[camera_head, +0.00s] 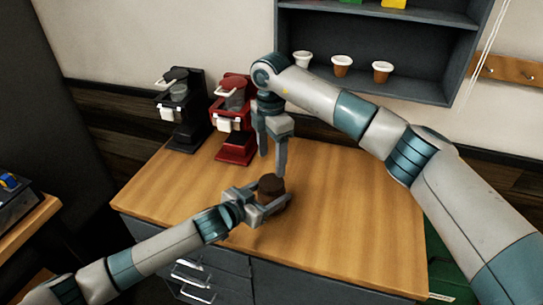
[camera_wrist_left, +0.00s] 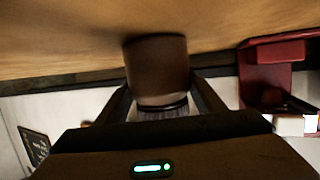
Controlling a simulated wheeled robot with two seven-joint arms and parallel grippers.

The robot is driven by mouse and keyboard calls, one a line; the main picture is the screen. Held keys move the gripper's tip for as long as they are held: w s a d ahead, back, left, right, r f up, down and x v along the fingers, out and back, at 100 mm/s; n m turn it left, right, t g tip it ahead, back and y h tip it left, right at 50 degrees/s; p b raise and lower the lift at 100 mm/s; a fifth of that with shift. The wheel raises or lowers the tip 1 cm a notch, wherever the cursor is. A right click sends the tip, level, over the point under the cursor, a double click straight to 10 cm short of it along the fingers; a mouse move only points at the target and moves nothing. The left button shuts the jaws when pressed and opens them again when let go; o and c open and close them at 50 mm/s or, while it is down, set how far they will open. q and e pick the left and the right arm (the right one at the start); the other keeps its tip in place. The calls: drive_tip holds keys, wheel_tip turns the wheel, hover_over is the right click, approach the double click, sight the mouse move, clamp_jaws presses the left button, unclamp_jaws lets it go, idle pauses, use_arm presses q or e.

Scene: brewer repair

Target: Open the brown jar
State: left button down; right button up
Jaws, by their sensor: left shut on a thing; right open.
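In the left wrist view the jar (camera_wrist_left: 156,68) sits between the two fingers of my left gripper (camera_wrist_left: 160,105). My right gripper (camera_head: 272,158) is open and empty. It points down above the counter, just behind and above the jar in the head view, apart from it.
A black brewer (camera_head: 185,125) and a red brewer (camera_head: 236,140) stand at the back left of the counter. The red one shows in the left wrist view (camera_wrist_left: 270,75). Several cups (camera_head: 343,66) stand on the wall shelf (camera_head: 420,90). The counter's right side is clear.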

sight(271, 182)
drive_tip(key=m, duration=0.5)
idle(0.4)
drive_tip(key=shift+f, duration=4)
drive_tip(key=shift+c, duration=0.3)
